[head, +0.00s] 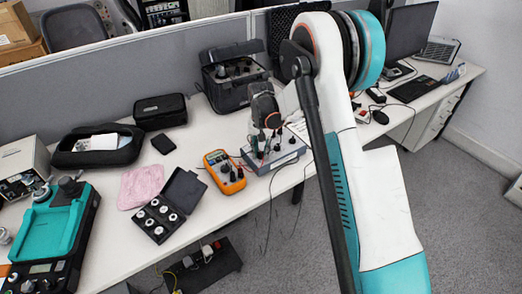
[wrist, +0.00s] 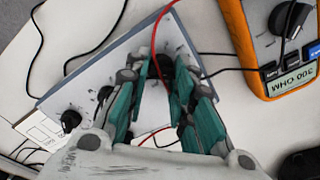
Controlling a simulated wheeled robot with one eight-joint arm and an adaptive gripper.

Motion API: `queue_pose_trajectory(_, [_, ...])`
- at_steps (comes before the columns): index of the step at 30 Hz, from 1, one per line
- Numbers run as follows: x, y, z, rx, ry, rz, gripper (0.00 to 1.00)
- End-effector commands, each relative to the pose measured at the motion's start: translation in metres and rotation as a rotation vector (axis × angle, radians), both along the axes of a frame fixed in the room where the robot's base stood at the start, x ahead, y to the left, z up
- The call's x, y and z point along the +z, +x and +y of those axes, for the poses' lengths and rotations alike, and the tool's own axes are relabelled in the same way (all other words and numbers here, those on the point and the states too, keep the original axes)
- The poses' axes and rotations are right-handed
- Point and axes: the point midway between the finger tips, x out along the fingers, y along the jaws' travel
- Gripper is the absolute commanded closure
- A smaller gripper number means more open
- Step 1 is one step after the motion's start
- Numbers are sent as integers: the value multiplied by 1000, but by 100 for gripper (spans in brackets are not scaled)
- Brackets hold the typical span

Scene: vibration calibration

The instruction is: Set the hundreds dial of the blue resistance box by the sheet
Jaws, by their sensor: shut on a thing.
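The resistance box (head: 287,157) is a low grey-blue box with black knobs near the table's front edge. It also fills the left and middle of the wrist view (wrist: 88,85). My gripper (wrist: 162,68) is over its top, fingers brought together around a black dial knob (wrist: 163,62) near the box's upper right end. Which decade this dial is, and its pointer, I cannot read. Another black knob (wrist: 70,120) shows at the lower left. A white printed sheet (wrist: 38,128) lies beside the box. In the head view my gripper (head: 268,122) is partly hidden.
An orange multimeter (head: 224,171) stands beside the box, with a "300 OHM" label (wrist: 292,84) in the wrist view. Red and black leads run across the box. An open black weight case (head: 168,205) lies to the left. A black case (head: 232,75) stands behind.

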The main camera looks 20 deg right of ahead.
Motion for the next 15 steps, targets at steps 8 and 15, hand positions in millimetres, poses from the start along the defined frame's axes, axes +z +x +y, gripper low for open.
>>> queue_pose_trajectory(8, [0, 0, 0, 1, 0, 0, 58])
queue_pose_trajectory(15, [1, 0, 0, 1, 0, 0, 58])
